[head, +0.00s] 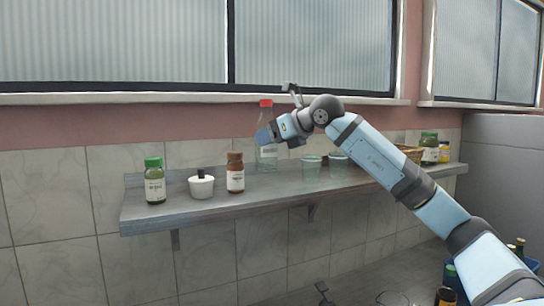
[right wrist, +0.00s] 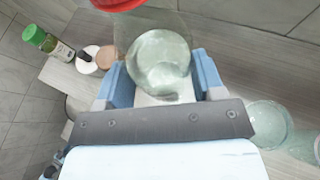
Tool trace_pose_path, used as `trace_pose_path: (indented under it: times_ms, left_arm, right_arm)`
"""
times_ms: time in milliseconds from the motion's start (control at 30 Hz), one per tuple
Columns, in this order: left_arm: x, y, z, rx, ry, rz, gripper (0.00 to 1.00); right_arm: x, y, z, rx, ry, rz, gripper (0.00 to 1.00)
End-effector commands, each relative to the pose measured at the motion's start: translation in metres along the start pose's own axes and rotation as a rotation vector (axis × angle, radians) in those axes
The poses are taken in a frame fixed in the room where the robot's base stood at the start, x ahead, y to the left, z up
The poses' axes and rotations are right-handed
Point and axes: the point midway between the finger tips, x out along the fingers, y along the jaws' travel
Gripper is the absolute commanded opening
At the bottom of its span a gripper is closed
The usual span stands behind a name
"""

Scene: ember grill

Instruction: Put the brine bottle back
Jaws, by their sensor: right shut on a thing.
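A clear bottle with a red cap and a pale label (head: 266,158) is upright at the shelf, between the brown-capped bottle and the glasses. I take it to be the brine bottle. My right gripper (head: 268,139) is shut on it, around its upper body. In the right wrist view, the clear bottle (right wrist: 160,62) stands between the two blue fingers (right wrist: 160,85), with its red cap at the top edge. I cannot tell whether its base touches the shelf. My left gripper is not in view.
The grey wall shelf (head: 200,214) also holds a green-capped bottle (head: 155,182), a white pot (head: 201,187) and a brown-capped bottle (head: 235,173) to the left. Clear glasses (head: 311,168) stand close on the right, with a basket (head: 410,153) and jars (head: 430,148) farther along.

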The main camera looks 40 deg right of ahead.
Motion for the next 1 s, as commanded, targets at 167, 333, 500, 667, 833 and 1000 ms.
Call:
trace_pose_path:
  times_ms: [167,333,500,667,833,1000]
  left_arm:
    - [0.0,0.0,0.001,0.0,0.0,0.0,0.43]
    - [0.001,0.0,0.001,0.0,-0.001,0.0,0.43]
    - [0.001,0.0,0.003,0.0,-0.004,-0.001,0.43]
    - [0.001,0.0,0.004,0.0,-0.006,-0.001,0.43]
    - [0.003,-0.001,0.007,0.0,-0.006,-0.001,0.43]
    - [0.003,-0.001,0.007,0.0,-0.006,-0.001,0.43]
  right_arm:
    - [0.005,-0.001,-0.015,0.001,0.002,-0.001,0.45]
    - [0.015,-0.001,-0.036,-0.001,0.002,-0.002,0.45]
    - [0.017,0.0,-0.04,0.001,-0.002,0.0,0.45]
    - [0.017,0.0,-0.04,0.001,-0.002,0.0,0.45]
    - [0.018,0.0,-0.043,0.001,0.0,0.0,0.71]
    - [0.018,0.0,-0.043,0.001,0.0,0.0,0.88]
